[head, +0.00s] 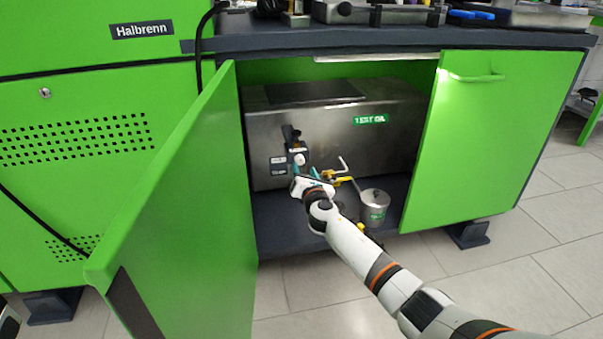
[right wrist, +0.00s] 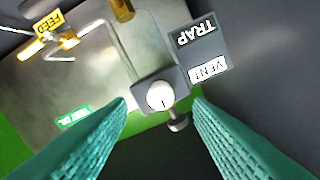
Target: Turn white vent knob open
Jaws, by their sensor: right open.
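The white vent knob (right wrist: 160,96) is a small round knob with a dark mark on its face, on a grey block beside the labels TRAP and VENT (right wrist: 208,70). In the head view the knob (head: 300,159) shows on the front of the steel TEST OIL tank (head: 400,130) inside the cabinet. My right gripper (right wrist: 160,112) is open, its teal fingers on either side of the knob in the wrist picture, with gaps to it. In the head view the right gripper (head: 304,172) is just in front of and below the knob.
The open green left door (head: 180,200) stands out into the room. The right door (head: 490,140) is at the other side. A yellow-handled FEED valve (right wrist: 45,35) and a steel canister (head: 374,205) are near the gripper. Below lies the dark cabinet floor (head: 275,215).

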